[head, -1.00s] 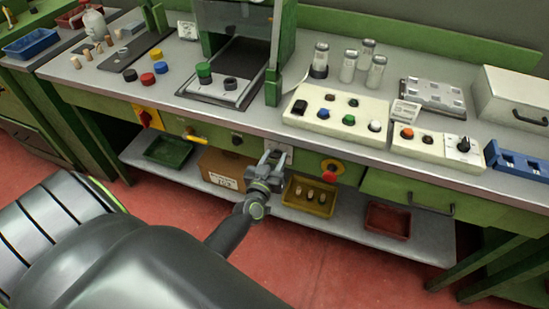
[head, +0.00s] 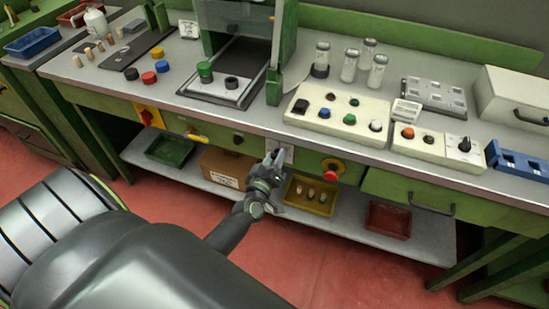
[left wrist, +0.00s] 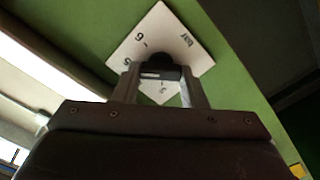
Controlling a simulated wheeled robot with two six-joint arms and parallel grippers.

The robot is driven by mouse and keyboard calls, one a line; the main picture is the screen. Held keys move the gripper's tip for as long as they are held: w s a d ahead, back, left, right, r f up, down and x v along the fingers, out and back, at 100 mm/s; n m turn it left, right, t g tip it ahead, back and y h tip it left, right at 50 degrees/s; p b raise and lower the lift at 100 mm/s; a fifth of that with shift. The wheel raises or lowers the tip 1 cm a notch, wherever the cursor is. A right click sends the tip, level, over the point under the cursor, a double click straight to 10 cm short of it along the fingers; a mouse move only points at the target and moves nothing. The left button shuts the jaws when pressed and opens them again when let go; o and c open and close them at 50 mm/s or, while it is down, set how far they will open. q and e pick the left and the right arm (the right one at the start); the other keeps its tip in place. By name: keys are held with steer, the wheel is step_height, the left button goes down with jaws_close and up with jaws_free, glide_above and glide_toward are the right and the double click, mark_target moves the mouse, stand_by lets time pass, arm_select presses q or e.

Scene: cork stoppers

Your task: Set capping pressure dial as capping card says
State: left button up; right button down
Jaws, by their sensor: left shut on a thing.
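The pressure dial is a white square plate (left wrist: 165,38) marked "bar" with a black knob (left wrist: 162,66) at its middle, on the bench's green front. My left gripper (left wrist: 158,75) is shut on the knob, one finger on each side. The plate looks tilted in the left wrist view, with a "6" and other figures partly hidden by the knob and fingers. In the head view my left gripper (head: 272,162) covers most of the dial plate (head: 288,152). A small white card (head: 407,110) stands by the right button panel; its text is too small to read. My right gripper is not in view.
A red emergency button (head: 331,174) sits right of the dial, and a small black knob (head: 238,139) and yellow-handled valve (head: 197,136) sit left. Below, the shelf holds a cardboard box (head: 226,166) and a yellow bin (head: 311,205). Button panels (head: 340,118) stand on the bench.

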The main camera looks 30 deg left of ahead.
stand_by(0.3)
arm_select(q)
steer(key=o, duration=1)
steer(key=shift+s, duration=0.1)
steer(key=b+v, duration=0.6)
steer(key=v, duration=1.1)
steer(key=shift+d+b, duration=0.15)
steer(key=shift+b, duration=0.2)
steer(key=shift+s, duration=0.1)
